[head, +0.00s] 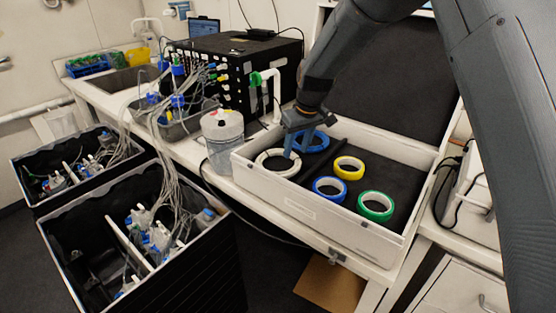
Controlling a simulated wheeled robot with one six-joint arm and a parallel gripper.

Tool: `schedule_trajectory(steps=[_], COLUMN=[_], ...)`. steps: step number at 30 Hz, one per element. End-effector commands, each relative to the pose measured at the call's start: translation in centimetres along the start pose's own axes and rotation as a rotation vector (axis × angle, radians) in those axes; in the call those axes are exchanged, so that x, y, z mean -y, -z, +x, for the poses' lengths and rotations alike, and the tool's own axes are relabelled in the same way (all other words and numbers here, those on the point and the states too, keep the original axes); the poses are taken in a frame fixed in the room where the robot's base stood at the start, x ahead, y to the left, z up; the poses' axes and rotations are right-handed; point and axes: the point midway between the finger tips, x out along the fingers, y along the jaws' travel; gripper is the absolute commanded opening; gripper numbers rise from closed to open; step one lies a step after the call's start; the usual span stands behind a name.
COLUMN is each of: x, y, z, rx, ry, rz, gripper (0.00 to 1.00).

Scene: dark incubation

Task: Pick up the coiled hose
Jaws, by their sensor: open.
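A white ring (264,168) that looks like the coiled hose lies flat in the left end of an open white box (325,214). My gripper (297,148) points down over the box at the ring's right side, with its blue fingers apart. One finger overlaps the ring's upper right edge in the picture. I cannot tell whether it touches the ring or is just above it. No object shows between the fingers.
A clear container (222,138) stands left of the box. Black bins (160,250) with tubing stand lower left.

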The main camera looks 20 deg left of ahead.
Motion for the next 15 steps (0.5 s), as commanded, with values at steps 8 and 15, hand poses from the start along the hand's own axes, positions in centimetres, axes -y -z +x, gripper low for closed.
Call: schedule_trajectory(steps=[8,15], x=[-0.2,-0.2], y=[0.0,0.0], z=[1.9,1.9], rx=[-0.001,-0.001], ry=[-0.001,-0.001], rz=[0.003,0.003], gripper=[0.41,0.33])
